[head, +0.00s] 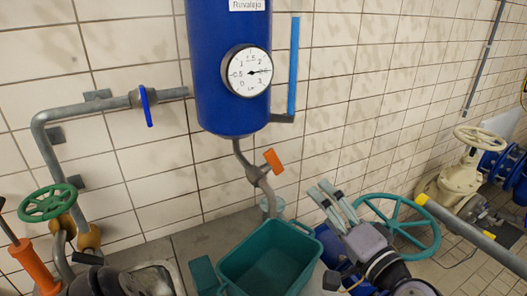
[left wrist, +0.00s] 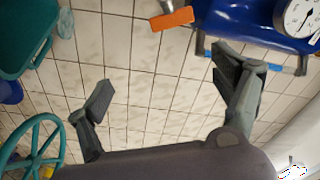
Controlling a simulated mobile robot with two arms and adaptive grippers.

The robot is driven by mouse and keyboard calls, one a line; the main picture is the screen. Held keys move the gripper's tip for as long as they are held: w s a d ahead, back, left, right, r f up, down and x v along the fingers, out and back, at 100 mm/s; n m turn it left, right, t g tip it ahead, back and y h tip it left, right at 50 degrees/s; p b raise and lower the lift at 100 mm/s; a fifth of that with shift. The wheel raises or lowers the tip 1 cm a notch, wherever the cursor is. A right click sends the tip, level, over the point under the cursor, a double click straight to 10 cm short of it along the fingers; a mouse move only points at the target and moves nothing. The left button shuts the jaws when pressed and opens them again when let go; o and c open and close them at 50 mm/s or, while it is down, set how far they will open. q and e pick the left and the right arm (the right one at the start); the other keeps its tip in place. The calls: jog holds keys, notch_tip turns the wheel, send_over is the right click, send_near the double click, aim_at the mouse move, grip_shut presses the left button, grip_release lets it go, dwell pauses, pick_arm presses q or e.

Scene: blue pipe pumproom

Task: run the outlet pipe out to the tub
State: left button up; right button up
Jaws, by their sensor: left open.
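The grey outlet pipe (head: 264,190) comes down from the blue tank (head: 228,70) and carries an orange handle (head: 273,160). Its lower end drops behind the tub's back rim, near a pale translucent piece (head: 272,207). The teal tub (head: 300,229) stands below and looks empty; it also shows at the upper left of the left wrist view (left wrist: 22,45). My left gripper (head: 332,192) is open and empty, right of the pipe and above the tub's right side. In the left wrist view the fingers (left wrist: 163,72) are spread, with the orange handle (left wrist: 172,19) beyond them. My right gripper is not in view.
A teal handwheel (head: 402,225) stands close right of my left gripper. A gauge (head: 246,71) and a blue sight tube (head: 294,65) are on the tank. Left are a wall pipe with a blue valve (head: 148,105) and a green handwheel (head: 47,203). The tiled wall is close behind.

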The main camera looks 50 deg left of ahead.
pick_arm(q)
jog(key=s+a+r+n, duration=0.1)
jog(key=s+a+r, duration=0.1)
jog(key=p, duration=0.2)
send_near(277, 163)
jog(key=shift+g, duration=0.4)
jog(key=p+x, duration=0.1)
jog(key=x, duration=0.3)
jog(key=p+x, duration=0.2)
jog(key=x, duration=0.3)
jog(key=shift+w+a+r, duration=0.1)
jog(key=shift+w+r, duration=0.1)
jog(key=shift+r, duration=0.05)
jog(key=shift+w+a+f, duration=0.1)
jog(key=shift+w+a, duration=0.1)
jog(key=shift+a, duration=0.4)
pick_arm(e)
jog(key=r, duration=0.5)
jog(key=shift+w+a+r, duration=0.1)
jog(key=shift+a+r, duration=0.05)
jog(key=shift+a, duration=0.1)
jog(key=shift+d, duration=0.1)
pick_arm(q)
jog(key=shift+c, duration=0.3)
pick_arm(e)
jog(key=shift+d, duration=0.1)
